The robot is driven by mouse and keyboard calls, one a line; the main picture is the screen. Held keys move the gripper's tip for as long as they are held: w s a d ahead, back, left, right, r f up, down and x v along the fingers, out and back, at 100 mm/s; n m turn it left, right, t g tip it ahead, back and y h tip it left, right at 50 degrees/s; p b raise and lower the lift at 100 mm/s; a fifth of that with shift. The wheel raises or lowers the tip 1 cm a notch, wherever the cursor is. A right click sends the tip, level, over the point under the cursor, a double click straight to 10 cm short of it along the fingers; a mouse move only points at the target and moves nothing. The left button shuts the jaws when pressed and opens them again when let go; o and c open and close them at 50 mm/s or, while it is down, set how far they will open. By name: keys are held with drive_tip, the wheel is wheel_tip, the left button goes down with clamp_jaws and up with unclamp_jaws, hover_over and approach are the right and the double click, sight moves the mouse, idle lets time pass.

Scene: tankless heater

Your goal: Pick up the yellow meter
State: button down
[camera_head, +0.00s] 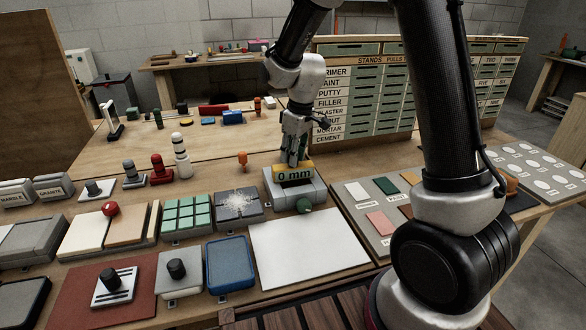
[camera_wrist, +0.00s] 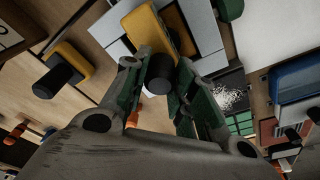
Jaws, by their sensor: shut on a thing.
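The yellow meter (camera_head: 295,174) shows in the head view with "0 mm" on its front face. It is on or just above a grey stand (camera_head: 312,191); I cannot tell if the two touch. My gripper (camera_head: 294,157) points down over it and is shut on it. In the wrist view the meter's yellow body (camera_wrist: 148,28) shows beyond the fingers, and its dark round knob (camera_wrist: 160,72) is between the fingers of my gripper (camera_wrist: 166,82). The fingers hide part of the meter.
A white board (camera_head: 308,248) lies in front of the stand. A sample board (camera_head: 372,240) is to the right. A labelled drawer cabinet (camera_head: 365,100) stands behind.

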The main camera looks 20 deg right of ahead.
wheel_tip(320, 180, up, 10)
drive_tip(key=shift+r, duration=0.1)
idle(0.4)
idle(0.4)
